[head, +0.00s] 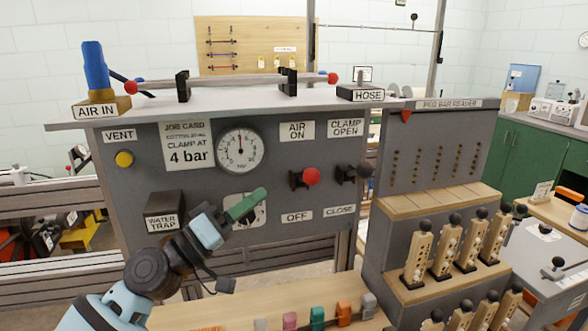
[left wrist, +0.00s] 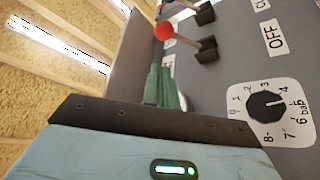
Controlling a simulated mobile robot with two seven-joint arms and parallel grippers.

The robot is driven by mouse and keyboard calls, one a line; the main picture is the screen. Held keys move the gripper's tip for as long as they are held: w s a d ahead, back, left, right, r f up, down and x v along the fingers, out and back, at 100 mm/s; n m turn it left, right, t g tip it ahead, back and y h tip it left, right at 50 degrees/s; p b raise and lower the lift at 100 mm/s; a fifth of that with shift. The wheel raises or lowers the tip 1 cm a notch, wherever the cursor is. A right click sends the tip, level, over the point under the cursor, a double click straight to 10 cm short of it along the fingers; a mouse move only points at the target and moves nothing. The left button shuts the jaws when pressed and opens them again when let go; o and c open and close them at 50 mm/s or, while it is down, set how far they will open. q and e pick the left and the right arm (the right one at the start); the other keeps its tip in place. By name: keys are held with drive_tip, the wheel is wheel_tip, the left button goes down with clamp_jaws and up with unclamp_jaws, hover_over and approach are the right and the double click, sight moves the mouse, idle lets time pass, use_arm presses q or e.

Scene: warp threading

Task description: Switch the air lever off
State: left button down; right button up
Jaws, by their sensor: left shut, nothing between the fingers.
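The air lever has a red ball knob (head: 311,176) on a dark mount on the grey panel, between the "AIR ON" label (head: 297,131) above and the "OFF" label (head: 297,216) below. Its knob stands out from the panel; I cannot tell for sure which setting it is in. My left gripper (head: 262,193) has green fingers, shut and empty, in front of the panel, left of and slightly below the knob, apart from it. In the left wrist view the red knob (left wrist: 165,31) is just beyond the closed fingers (left wrist: 164,82). My right gripper is not in view.
The clamp lever with a dark knob (head: 366,171) is close to the right of the air lever. A white-faced regulator dial (left wrist: 268,108) is partly behind my left gripper in the head view. A pressure gauge (head: 240,151) is above; the water trap (head: 164,212) is left.

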sight(305, 178)
use_arm(q)
drive_tip(key=p+x, duration=0.1)
drive_tip(key=x, duration=0.9)
drive_tip(key=shift+p, duration=0.3)
drive_tip(key=shift+f, duration=0.1)
